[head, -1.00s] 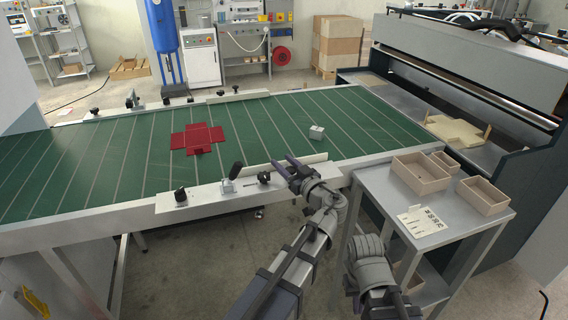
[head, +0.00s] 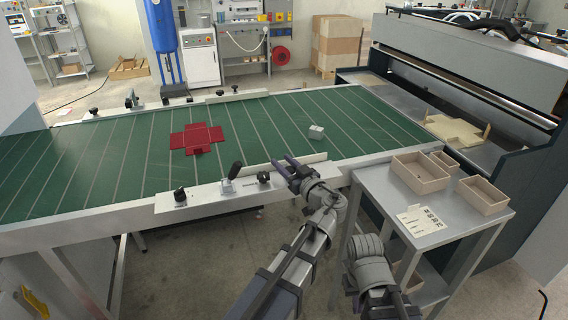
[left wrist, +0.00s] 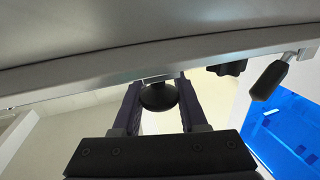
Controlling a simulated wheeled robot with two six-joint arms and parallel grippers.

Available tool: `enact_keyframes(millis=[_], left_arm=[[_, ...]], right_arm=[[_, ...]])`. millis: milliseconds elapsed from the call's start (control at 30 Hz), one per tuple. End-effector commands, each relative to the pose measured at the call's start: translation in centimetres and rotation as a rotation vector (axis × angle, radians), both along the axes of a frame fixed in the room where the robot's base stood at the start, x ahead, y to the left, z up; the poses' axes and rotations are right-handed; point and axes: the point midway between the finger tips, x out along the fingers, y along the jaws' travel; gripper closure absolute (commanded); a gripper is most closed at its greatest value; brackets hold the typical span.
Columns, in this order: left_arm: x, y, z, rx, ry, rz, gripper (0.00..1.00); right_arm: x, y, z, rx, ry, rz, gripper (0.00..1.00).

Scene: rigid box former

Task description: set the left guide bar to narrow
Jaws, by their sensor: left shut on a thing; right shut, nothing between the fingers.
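The near guide bar (head: 312,161) is a pale strip along the near edge of the green belt. My left gripper (head: 284,166) is at the near rail just in front of it. In the left wrist view, the fingers of my left gripper (left wrist: 158,100) are closed on both sides of a round black knob (left wrist: 158,97) under the metal edge. That knob is hidden behind the gripper in the head view. A black star knob (head: 264,177) and a black-handled lever (head: 236,171) sit left of the gripper on the rail. The fingers of my right gripper are not visible.
A red flat blank (head: 197,137) and a small pale block (head: 316,132) lie on the green belt (head: 110,160). The far guide bar (head: 238,97) stands across it. A side table (head: 375,190) with wooden trays (head: 421,172) is at the right.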

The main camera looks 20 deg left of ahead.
Motion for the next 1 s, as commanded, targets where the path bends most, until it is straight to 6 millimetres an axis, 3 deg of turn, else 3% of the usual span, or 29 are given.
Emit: enact_keyframes(millis=[467, 800, 1000], left_arm=[[0.3, 0.2, 0.0, 0.000, 0.000, 0.001, 1.00], [5.1, 3.3, 0.0, 0.000, 0.000, 0.003, 1.00], [5.2, 3.5, 0.0, 0.001, -0.001, -0.001, 1.00]], right_arm=[[0.0, 0.0, 0.0, 0.000, 0.000, 0.000, 1.00], [0.0, 0.0, 0.0, 0.000, 0.000, 0.000, 1.00], [0.0, 0.0, 0.0, 0.000, 0.000, 0.000, 1.00]])
